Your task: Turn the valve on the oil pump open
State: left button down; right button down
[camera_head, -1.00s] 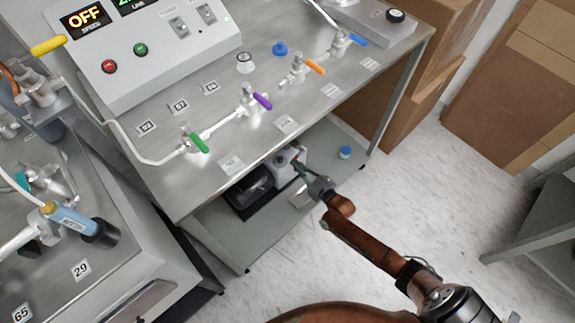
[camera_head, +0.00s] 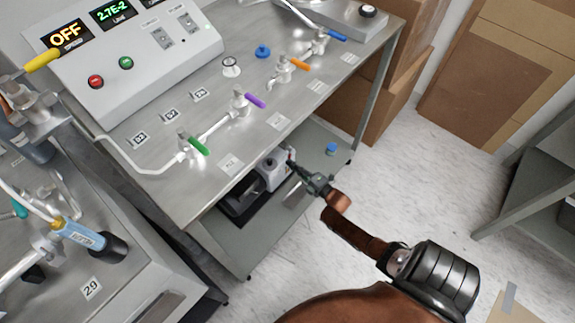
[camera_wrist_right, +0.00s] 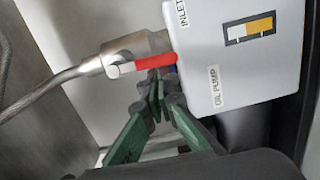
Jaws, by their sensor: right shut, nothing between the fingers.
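The oil pump (camera_head: 268,172) is a white and black unit on the lower shelf. In the right wrist view its white housing (camera_wrist_right: 245,70) carries the labels INLET and OIL PUMP. A metal valve (camera_wrist_right: 130,50) sits on the pipe at its inlet. Its red handle (camera_wrist_right: 155,62) points right, toward the housing, roughly in line with the valve body. My right gripper (camera_head: 293,166) is beside the pump's right side. Its green, dark-tipped fingers (camera_wrist_right: 162,88) are shut and empty, just below the red handle; I cannot tell whether they touch it. My left gripper is out of view.
The steel table (camera_head: 215,120) above the shelf holds several coloured-handled valves and a control box (camera_head: 135,75). A blue-capped item (camera_head: 331,149) stands on the lower shelf (camera_head: 265,235). Cardboard boxes (camera_head: 490,80) stand behind.

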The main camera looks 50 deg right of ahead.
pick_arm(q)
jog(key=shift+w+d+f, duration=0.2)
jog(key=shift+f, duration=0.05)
pick_arm(e)
jog(key=shift+d+n, duration=0.15)
jog(key=shift+n, duration=0.15)
